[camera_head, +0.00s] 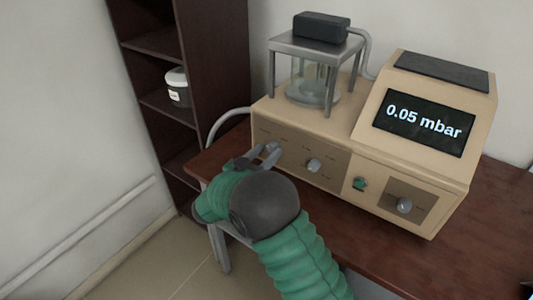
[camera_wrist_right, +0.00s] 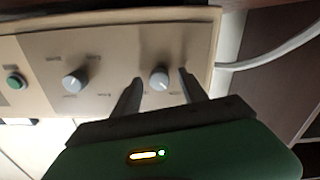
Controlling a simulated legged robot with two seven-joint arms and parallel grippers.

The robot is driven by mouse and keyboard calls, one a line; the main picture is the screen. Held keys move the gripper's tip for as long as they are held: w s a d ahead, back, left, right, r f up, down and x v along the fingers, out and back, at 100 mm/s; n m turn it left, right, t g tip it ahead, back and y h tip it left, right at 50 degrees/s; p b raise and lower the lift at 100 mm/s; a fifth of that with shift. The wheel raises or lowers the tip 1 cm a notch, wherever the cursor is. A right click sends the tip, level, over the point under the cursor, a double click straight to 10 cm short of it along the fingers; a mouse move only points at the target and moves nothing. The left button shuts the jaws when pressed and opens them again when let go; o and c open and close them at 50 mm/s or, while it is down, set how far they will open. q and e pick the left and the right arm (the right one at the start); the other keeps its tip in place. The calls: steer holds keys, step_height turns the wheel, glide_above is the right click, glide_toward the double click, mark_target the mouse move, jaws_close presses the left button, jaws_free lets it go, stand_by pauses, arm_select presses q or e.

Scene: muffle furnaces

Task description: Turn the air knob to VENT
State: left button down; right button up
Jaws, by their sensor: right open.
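The beige machine (camera_head: 300,125) has several grey knobs on its front, with labels too small to read, so I cannot tell which is the air knob. My right gripper (camera_head: 262,156) is at the leftmost knob (camera_head: 272,146). In the right wrist view, the open fingers of the right gripper (camera_wrist_right: 160,77) stand on either side of this knob (camera_wrist_right: 159,80), with gaps visible. The middle knob (camera_head: 314,165) is to the right in the head view and also shows in the wrist view (camera_wrist_right: 74,80). My left gripper is not in view.
A green button (camera_head: 359,184) and another knob (camera_head: 404,205) are further right. The display (camera_head: 424,122) reads 0.05 mbar. A glass chamber (camera_head: 313,85) stands under a metal frame on top. A dark shelf (camera_head: 215,75) and a grey hose (camera_head: 226,117) are at the left.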

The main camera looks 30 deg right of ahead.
steer(key=shift+w+d, duration=0.1)
steer(key=shift+d, duration=0.25)
steer(key=shift+c, duration=0.2)
jaws_close()
